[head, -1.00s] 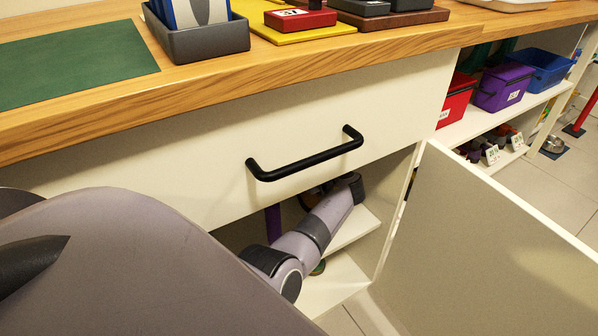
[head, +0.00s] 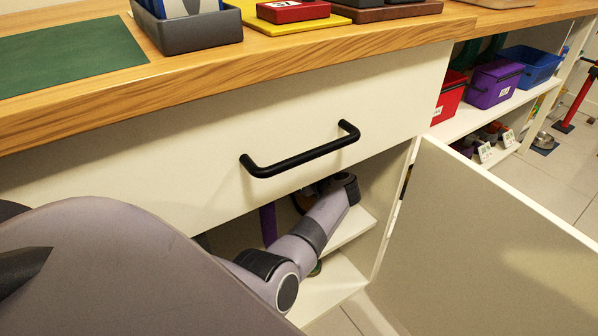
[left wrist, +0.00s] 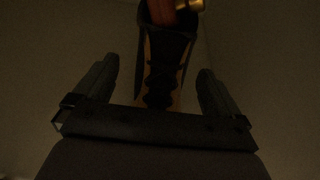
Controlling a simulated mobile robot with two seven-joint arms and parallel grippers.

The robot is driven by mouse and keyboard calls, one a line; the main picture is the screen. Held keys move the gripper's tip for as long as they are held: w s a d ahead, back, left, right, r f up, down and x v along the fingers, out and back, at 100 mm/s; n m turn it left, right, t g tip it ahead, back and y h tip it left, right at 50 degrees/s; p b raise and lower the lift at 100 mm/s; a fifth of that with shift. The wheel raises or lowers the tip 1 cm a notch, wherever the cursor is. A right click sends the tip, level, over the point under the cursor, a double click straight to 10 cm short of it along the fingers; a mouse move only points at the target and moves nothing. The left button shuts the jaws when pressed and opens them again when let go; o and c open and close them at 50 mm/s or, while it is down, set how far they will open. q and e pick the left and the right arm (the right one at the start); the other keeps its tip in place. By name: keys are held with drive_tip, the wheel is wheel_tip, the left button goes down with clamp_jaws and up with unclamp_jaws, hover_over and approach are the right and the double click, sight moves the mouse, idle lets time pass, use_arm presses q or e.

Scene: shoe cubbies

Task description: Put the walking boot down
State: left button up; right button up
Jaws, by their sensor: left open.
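The walking boot (left wrist: 163,80) shows in the left wrist view as a dark shape with black laces and tan edges, standing between and beyond my fingers. My left gripper (left wrist: 157,72) is open, with one finger on each side of the boot and a gap visible to both. In the head view my arm reaches into the open cabinet under the counter; the gripper and the boot are hidden there. The picture inside is very dark, so what the boot rests on cannot be made out. My right gripper is not in view.
A drawer with a black handle (head: 301,152) lies above the opening. An open cabinet door (head: 480,230) stands to the right. Inside is a pale shelf (head: 352,226). An orange-brown piece with a gold part (left wrist: 187,8) shows above the boot. Bins and shoes stand on the far right shelves.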

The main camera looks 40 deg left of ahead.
use_arm(q)
drive_tip(key=shift+d+r, duration=0.15)
drive_tip(key=shift+s+d+r+p, duration=0.2)
drive_tip(key=shift+d+p, duration=0.1)
drive_tip(key=shift+p, duration=0.3)
drive_tip(key=p+v, duration=0.5)
drive_tip(key=v, duration=0.1)
drive_tip(key=shift+d+r, duration=0.15)
drive_tip(key=shift+r, duration=0.05)
drive_tip(key=p+v, duration=0.2)
drive_tip(key=v, duration=0.1)
drive_tip(key=shift+d, duration=0.2)
drive_tip(key=shift+s+d+p, duration=0.2)
drive_tip(key=shift+d+p, duration=0.1)
drive_tip(key=shift+d, duration=0.3)
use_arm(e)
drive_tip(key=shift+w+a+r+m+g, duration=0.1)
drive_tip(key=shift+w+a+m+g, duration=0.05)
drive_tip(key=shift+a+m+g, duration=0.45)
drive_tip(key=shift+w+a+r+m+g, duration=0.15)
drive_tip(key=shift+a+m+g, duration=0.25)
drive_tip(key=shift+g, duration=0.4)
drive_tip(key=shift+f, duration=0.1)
